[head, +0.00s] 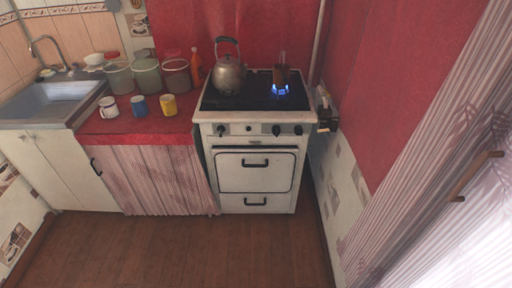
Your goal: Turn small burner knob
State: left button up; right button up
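The white stove (255,165) stands against the red back wall. Its front panel carries dark knobs: a left knob (221,131), a right-middle knob (277,130) and a far-right knob (298,130). A small round dial (249,128) sits between them. A blue flame (281,90) burns at the right burner, under a small dark brown pot (281,75). A metal kettle (229,75) stands at the left of the black cooktop. Which knob serves the small burner cannot be told. Neither of my grippers is in view.
A red counter (140,125) left of the stove holds mugs and jars; the sink (50,100) lies farther left. A metal device (326,110) is close by the stove's right side. The wooden floor (180,250) before the stove is clear. A striped curtain (420,150) hangs at right.

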aim_at(299, 130)
jog(key=u, duration=0.2)
jog(key=i, duration=0.9)
jog(key=u, duration=0.25)
